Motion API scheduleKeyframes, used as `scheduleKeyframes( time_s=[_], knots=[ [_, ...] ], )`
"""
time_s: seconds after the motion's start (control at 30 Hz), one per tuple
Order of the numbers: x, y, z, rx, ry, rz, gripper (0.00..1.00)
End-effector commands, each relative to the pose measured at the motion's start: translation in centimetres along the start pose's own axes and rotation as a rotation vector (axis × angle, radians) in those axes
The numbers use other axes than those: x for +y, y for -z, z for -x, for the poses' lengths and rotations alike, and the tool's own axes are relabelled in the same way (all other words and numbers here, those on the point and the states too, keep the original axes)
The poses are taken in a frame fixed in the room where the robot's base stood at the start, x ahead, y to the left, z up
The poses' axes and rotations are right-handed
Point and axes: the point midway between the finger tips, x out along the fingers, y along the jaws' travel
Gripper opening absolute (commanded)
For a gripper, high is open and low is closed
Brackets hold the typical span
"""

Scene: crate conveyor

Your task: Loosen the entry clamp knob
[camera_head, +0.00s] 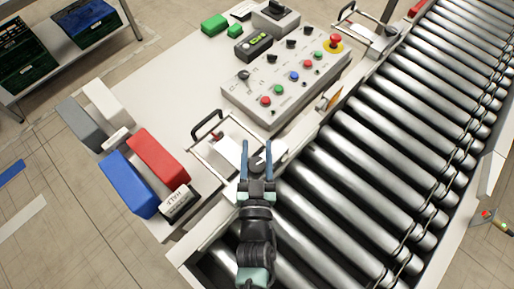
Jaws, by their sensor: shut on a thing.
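My gripper (257,152) reaches from the bottom centre to the near edge of the conveyor's entry end. Its two blue fingers are shut around a small dark knob (258,161), which I take to be the entry clamp knob. The knob sits beside a white block at the entry clamp (226,150). The fingers and hand hide part of the knob, so I cannot tell how far it is turned. A black handle (207,124) stands up on the clamp to the left.
The roller conveyor (350,160) fills the right side. A control panel (284,101) with coloured buttons and a red emergency stop (334,42) is on the white table (180,75). Red (158,158) and blue (128,185) blocks stand at the table's left edge.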

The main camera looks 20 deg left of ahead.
Motion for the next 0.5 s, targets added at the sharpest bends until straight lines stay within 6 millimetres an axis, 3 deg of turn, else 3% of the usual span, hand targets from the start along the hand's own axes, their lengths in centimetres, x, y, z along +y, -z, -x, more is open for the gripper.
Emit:
scheduleKeyframes(
  time_s=[0.5],
  knots=[
    [-0.65, 0.01, 0.12, -0.002, 0.184, 0.004, 0.0]
  ],
)
